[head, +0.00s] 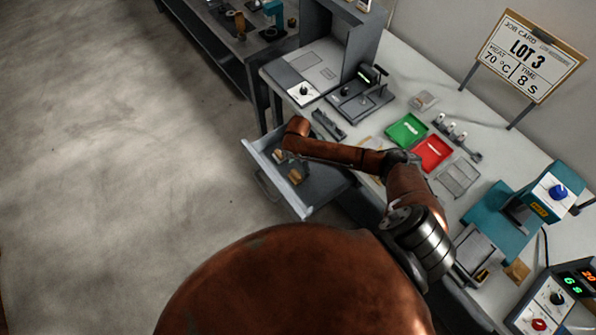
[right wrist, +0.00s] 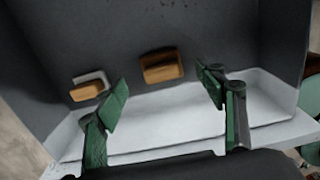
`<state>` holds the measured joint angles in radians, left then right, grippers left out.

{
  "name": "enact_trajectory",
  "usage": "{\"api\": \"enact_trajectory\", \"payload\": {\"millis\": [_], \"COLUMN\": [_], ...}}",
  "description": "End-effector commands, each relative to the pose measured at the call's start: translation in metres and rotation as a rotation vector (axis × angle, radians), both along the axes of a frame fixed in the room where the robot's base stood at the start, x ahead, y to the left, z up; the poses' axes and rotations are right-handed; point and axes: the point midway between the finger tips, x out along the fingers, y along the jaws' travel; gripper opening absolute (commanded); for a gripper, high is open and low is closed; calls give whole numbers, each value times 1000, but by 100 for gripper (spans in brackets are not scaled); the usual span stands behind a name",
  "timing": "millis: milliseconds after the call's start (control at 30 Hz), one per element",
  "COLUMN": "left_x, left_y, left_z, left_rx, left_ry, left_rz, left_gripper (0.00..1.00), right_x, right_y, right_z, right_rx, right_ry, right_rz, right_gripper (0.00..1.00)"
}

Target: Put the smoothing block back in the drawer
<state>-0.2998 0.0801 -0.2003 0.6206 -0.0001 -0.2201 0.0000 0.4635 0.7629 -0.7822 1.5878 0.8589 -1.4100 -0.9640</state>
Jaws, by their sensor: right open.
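The drawer (head: 262,157) stands pulled out from the bench in the head view. Its pale wall (right wrist: 165,125) crosses the lower part of the right wrist view. Two small wooden pieces lie on its dark floor: a plain-looking block (right wrist: 162,67) and a piece with a pale grey part (right wrist: 87,90). I cannot tell for sure which is the smoothing block. My right gripper (right wrist: 161,80) is open and empty, its green fingers spread either side of the plain block in the picture, seemingly above it. In the head view my right arm hides most of this gripper. My left gripper is not in view.
The bench holds a green tray (head: 407,130), a red tray (head: 433,152), a wire rack (head: 458,178) and a teal machine (head: 505,215). A job card (head: 530,56) stands at the back. Open floor (head: 110,150) lies left of the drawer.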

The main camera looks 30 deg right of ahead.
Motion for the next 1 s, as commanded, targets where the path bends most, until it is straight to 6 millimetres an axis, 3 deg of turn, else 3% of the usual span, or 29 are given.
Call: {"api": "enact_trajectory", "payload": {"millis": [100,333,1000], "left_x": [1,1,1], "left_y": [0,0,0], "left_z": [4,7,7], "left_rx": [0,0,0], "left_ry": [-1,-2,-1], "left_rz": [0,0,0], "left_gripper": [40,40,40], "right_x": [1,0,0], "right_y": [0,0,0], "right_z": [27,56,61], "right_rx": [-1,0,0], "right_ry": [-2,0,1], "right_rz": [2,1,1], "right_gripper": [64,64,64]}}
